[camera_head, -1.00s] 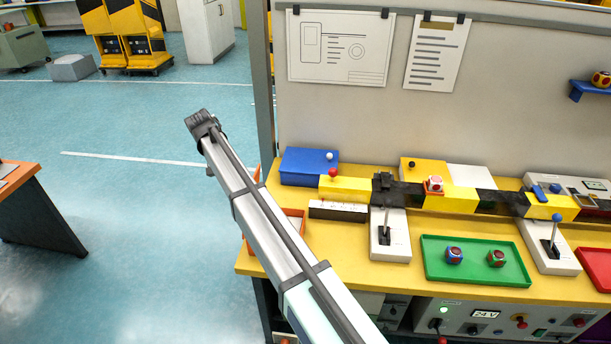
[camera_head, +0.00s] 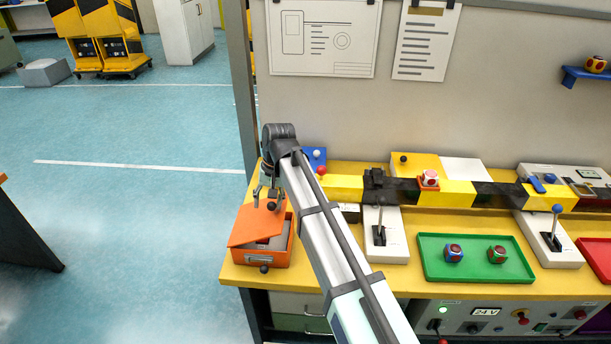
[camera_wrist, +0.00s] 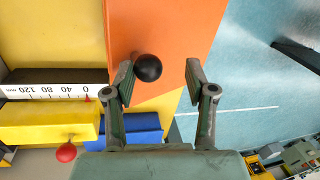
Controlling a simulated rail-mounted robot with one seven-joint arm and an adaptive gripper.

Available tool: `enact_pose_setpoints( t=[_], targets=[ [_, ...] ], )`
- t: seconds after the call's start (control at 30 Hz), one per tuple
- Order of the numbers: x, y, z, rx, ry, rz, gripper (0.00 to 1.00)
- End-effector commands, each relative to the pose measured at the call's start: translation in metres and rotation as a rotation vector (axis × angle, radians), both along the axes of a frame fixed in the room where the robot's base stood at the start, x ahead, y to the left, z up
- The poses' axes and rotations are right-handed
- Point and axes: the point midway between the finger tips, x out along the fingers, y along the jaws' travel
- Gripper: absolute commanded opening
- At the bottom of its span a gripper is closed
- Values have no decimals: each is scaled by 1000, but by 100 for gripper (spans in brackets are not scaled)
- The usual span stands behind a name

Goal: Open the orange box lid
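The orange box (camera_head: 262,262) sits at the left end of the yellow workbench. Its orange lid (camera_head: 250,228) covers the left and back part of the top, and a grey inside shows at the front right. A black ball knob (camera_head: 272,206) stands on the lid. My gripper (camera_head: 266,195) is over the lid, pointing down, with its fingers apart. In the wrist view the knob (camera_wrist: 147,68) lies between the fingers' lines, closer to the left finger, over the orange lid (camera_wrist: 175,40). No contact with the knob can be made out.
A blue box (camera_head: 315,157) and a red ball knob (camera_head: 321,170) lie just behind my arm. A striped yellow-black beam (camera_head: 455,193) runs along the bench. A lever unit (camera_head: 385,242) and a green tray (camera_head: 475,272) are to the right. Open floor lies left.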

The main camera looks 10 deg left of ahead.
Motion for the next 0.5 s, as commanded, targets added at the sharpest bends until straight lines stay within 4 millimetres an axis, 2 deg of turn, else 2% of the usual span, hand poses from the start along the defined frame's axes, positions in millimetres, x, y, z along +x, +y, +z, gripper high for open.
enact_pose_setpoints(
  t=[0.2, 0.43, 0.47, 0.5],
  targets=[
    [2, -26, -36, -2, 2, -2, 55],
    [5, -43, -74, -3, 2, -1, 55],
    [6, -44, -75, -1, 1, -2, 55],
    [8, -44, -61, 1, -3, -1, 55]
  ],
)
